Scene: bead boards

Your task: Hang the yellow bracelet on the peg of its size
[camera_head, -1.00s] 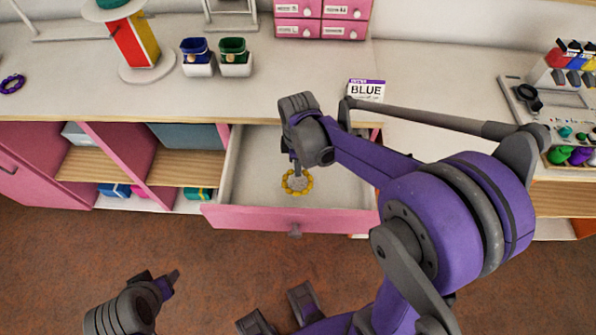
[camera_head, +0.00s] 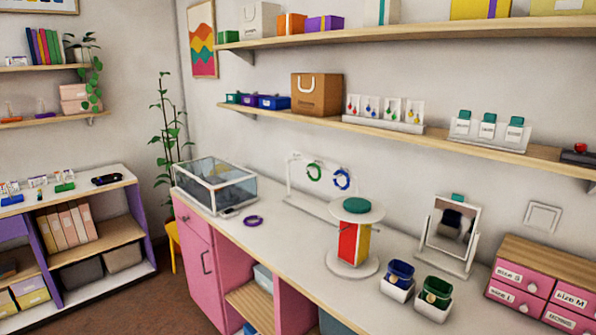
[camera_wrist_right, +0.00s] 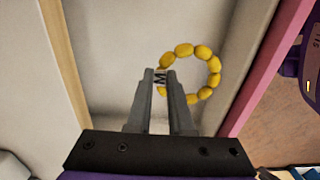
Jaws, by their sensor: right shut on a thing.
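The yellow bracelet (camera_wrist_right: 207,65) is a ring of yellow beads in the right wrist view. My right gripper (camera_wrist_right: 161,73) is shut on its left side, with a small pale piece with dark marks, perhaps an M, between the fingertips. My left gripper is out of view.
A purple bracelet (camera_head: 253,221) lies on the counter (camera_head: 285,235) by a glass case (camera_head: 215,184). A red and yellow stand with a green top (camera_head: 357,210) is right of the rack's front. A mirror (camera_head: 449,235) and pink size drawers (camera_head: 520,276) are farther right. A shelf (camera_head: 390,131) hangs above.

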